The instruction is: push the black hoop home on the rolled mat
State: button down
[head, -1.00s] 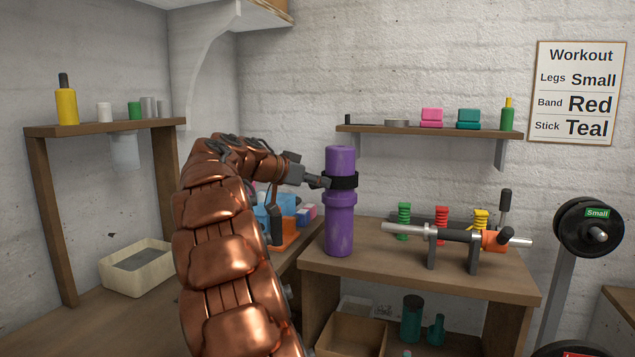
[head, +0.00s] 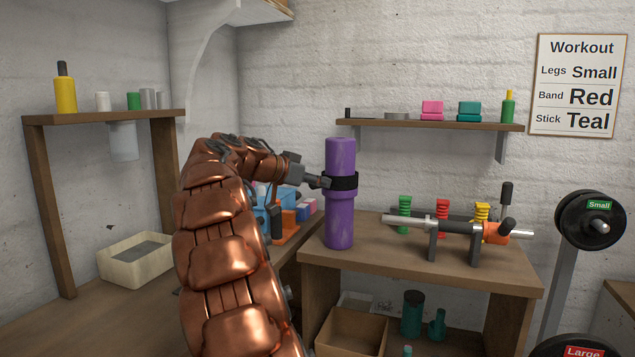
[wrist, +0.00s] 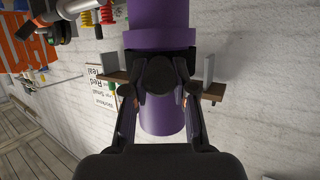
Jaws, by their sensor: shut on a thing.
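The rolled mat (head: 340,220) is purple and stands upright at the left end of the wooden table. Its lower part is wider, with a ledge around mid-height. The black hoop (head: 343,181) is around the mat at this ledge, roughly level, with mat showing above and below. My gripper (head: 322,182) reaches in from the left and is shut on the hoop's near side. The wrist view shows both fingers closed on a black part of the hoop (wrist: 158,74) against the purple mat (wrist: 160,14). The hoop's far side is hidden.
A silver bar on a black stand (head: 455,228) and several coloured springs (head: 442,215) stand to the right on the table. Orange and blue items (head: 285,215) lie behind my arm. A wall shelf (head: 430,127) hangs above. Bare tabletop lies right of the mat.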

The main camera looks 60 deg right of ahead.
jog(key=shift+f, duration=0.25)
jog(key=c, duration=0.8)
grip_release()
jog(key=shift+c, duration=0.2)
jog(key=v, duration=1.2)
jog(key=shift+d, duration=0.1)
